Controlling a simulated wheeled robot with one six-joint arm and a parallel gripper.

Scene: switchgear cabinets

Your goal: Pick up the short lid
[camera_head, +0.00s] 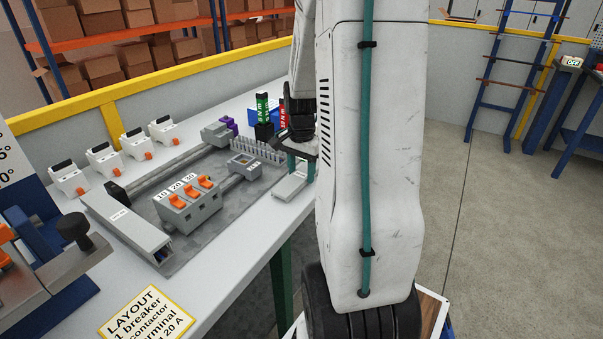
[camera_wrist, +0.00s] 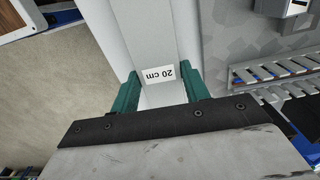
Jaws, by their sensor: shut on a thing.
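The short lid (camera_wrist: 150,42) is a flat grey strip with a white "20 cm" label. In the wrist view it runs up the picture between the two green fingers of my gripper (camera_wrist: 160,86), which is shut on its sides. In the head view the lid (camera_head: 289,187) is at the right edge of the table, below the fingers of my gripper (camera_head: 302,170). I cannot tell if it still touches the table. My arm hides part of the area to its right.
On the table (camera_head: 245,235), a grey mounting plate (camera_head: 223,225) carries orange-switched breakers (camera_head: 187,205) and a slotted duct (camera_head: 258,151) close to the lid's left. Green and red marked holders (camera_head: 263,115) stand behind. Open floor (camera_head: 500,220) lies to the right.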

